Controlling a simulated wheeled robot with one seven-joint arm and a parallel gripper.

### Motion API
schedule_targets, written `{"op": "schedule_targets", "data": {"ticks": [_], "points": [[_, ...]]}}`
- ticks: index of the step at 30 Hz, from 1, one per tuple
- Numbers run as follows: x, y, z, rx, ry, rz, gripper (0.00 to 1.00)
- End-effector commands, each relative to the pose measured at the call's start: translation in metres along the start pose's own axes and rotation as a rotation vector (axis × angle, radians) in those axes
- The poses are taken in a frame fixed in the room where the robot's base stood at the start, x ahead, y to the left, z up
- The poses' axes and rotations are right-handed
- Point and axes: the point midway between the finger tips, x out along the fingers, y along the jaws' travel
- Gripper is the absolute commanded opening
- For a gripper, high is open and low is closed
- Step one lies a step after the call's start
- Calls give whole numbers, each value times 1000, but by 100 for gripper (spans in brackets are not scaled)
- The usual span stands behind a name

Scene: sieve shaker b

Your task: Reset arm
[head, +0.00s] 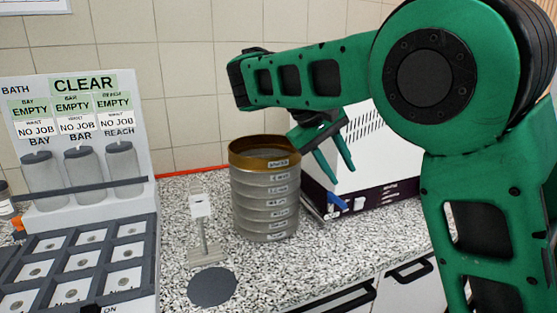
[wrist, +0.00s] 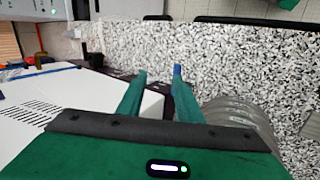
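My green arm reaches in from the right in the head view. My gripper (head: 336,168) hangs over the worktop, just right of the sieve stack and in front of the white machine. Its two fingers are spread apart with nothing between them. In the wrist view the gripper (wrist: 160,74) also shows open and empty, above the speckled worktop. The sieve stack (head: 265,200) stands upright, grey rings with a brass-coloured top ring. Part of it shows at the right in the wrist view (wrist: 240,115).
A white machine (head: 370,140) with a dark purple base stands behind my gripper. A labelled rack with grey cylinders (head: 83,172) and a compartment tray (head: 75,262) are at left. A small stand (head: 203,222) and dark disc (head: 212,287) sit left of the stack.

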Motion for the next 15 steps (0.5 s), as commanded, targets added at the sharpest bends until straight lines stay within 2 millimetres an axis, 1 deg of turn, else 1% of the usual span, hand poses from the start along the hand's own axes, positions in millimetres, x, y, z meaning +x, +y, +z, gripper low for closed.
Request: {"op": "schedule_targets", "data": {"ticks": [1,3,5,6,8,10,12,14,15], "points": [[17,24,11,33,-23,-19,33],[40,50,26,72,-48,-46,33],[59,69,41,105,-68,-70,33],[71,80,52,128,-80,-87,33],[88,95,70,163,-96,-113,33],[107,109,92,204,-114,-144,33],[124,120,116,247,-129,-175,33],[138,126,138,285,-140,-202,33],[146,128,153,310,-148,-221,33]]}}
